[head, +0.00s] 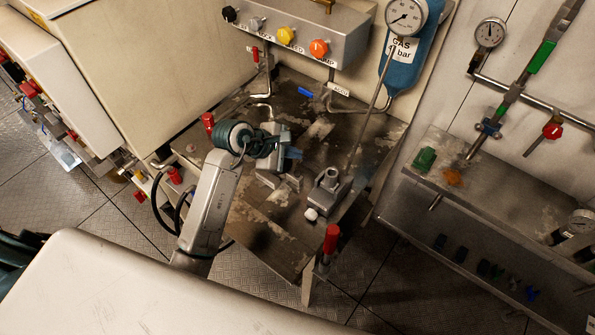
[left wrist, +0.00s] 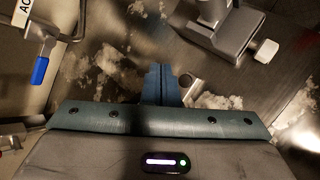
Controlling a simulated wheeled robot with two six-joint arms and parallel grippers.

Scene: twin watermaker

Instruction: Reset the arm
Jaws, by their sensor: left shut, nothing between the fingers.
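My left arm (head: 212,200) reaches in over the dark, stained metal bench (head: 270,215). My left gripper (head: 296,154) is above the bench, its blue fingers together with nothing between them. The closed fingers also show in the left wrist view (left wrist: 163,84), pointing toward the bench surface. A grey metal fitting with a white knob (head: 328,190) stands on the bench to the right of the gripper, apart from it. It also shows at the top of the left wrist view (left wrist: 222,28). My right gripper is in neither view.
A valve panel with coloured knobs (head: 300,35) and a blue gas bottle with a gauge (head: 400,60) are at the back. A blue-handled valve (left wrist: 40,70) is left of the gripper. A red-handled valve (head: 331,240) stands at the bench's front edge. A shelf (head: 480,190) is at right.

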